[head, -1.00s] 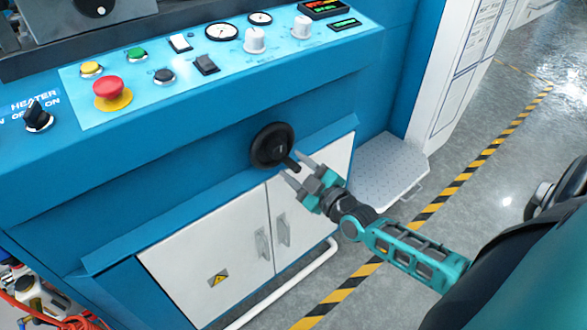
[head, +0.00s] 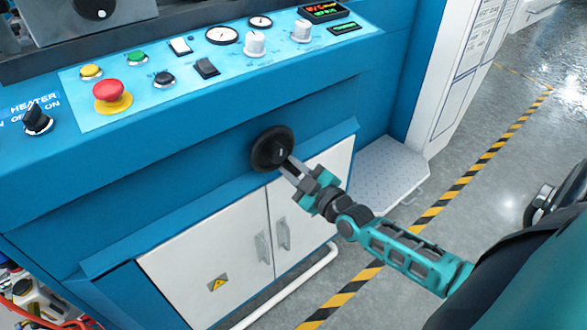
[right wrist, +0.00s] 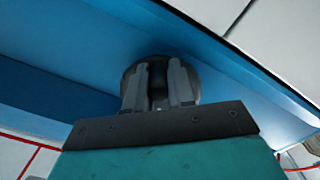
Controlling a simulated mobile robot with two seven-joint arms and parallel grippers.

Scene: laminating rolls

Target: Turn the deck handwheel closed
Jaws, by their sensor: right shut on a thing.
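The black round handwheel (head: 268,150) is on the blue front face of the machine, below the control panel. It also shows in the right wrist view (right wrist: 158,60), behind my fingers. My right gripper (head: 287,168) is at the lower right of the wheel. Its fingers, seen in the right wrist view (right wrist: 158,86), are shut on the wheel's small dark handle, which they mostly hide. My left gripper is in neither view.
The control panel has a red emergency button (head: 109,90), knobs and gauges above the wheel. White cabinet doors (head: 205,252) lie below. A metal step plate (head: 378,172) is to the right. The floor beyond the striped tape (head: 463,185) is clear.

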